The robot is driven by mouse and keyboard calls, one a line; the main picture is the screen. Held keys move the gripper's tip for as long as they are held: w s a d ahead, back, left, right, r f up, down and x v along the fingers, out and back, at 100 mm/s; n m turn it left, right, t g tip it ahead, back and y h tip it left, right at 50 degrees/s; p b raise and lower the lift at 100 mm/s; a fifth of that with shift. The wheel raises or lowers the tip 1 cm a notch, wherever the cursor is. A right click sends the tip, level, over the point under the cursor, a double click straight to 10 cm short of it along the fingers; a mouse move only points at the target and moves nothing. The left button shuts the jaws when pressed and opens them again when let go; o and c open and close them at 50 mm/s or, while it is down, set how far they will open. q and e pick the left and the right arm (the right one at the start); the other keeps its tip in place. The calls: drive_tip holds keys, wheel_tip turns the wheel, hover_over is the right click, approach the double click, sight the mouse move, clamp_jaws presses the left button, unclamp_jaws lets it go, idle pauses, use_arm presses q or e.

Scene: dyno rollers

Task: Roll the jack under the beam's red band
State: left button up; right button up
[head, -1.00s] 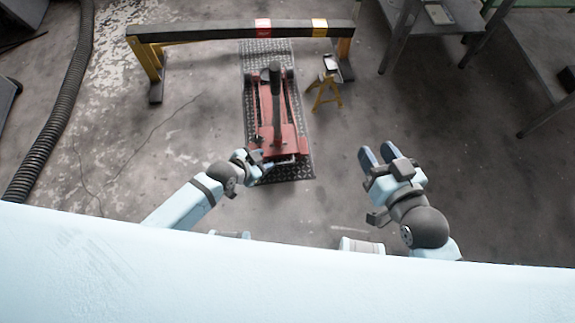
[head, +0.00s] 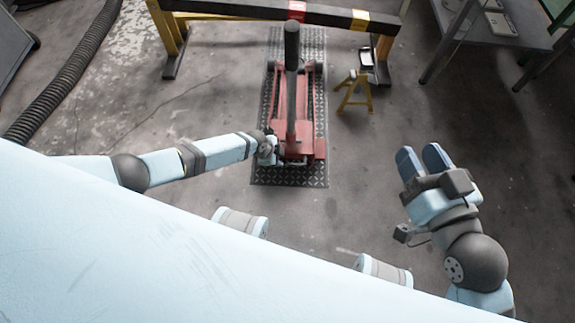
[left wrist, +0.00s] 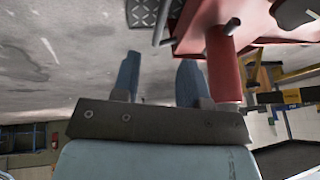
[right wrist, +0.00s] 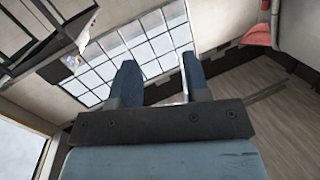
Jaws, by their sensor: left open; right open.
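The red floor jack (head: 310,139) stands on the dark tread plate (head: 290,176), in front of the black beam (head: 240,9). Its dark handle (head: 292,90) sticks up towards the camera. The beam's red band (head: 297,10) is at the top of the head view, beyond the jack. My left gripper (head: 272,148) is open at the jack's near left corner. In the left wrist view, a red post of the jack (left wrist: 222,65) is close beside the open fingers (left wrist: 158,78); I cannot tell if they touch. My right gripper (head: 422,158) is open and empty, right of the jack.
A yellow band (head: 360,19) marks the beam further right. Yellow legs (head: 383,45) hold the beam up. A small yellow stand (head: 354,92) is right of the jack. A ribbed hose (head: 70,75) lies left, and a grey table (head: 490,30) stands right. Floor between is clear.

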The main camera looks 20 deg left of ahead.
sight(288, 164)
use_arm(q)
drive_tip(key=b+x, duration=0.4)
drive_tip(key=x, duration=0.3)
drive_tip(key=shift+f, duration=0.15)
drive_tip(key=shift+w+d+f+b, duration=0.25)
drive_tip(key=shift+f+b, duration=0.2)
drive_tip(key=shift+f, duration=0.1)
use_arm(e)
drive_tip(key=shift+w+d+r+n+t+y, duration=0.15)
drive_tip(key=shift+w+d+n+t+y, duration=0.25)
drive_tip(key=shift+w+n, duration=0.45)
drive_tip(key=shift+w+d+r+n+t+y, duration=0.15)
drive_tip(key=shift+w+d+n+t, duration=0.35)
drive_tip(key=shift+n, duration=0.55)
use_arm(q)
clamp_jaws()
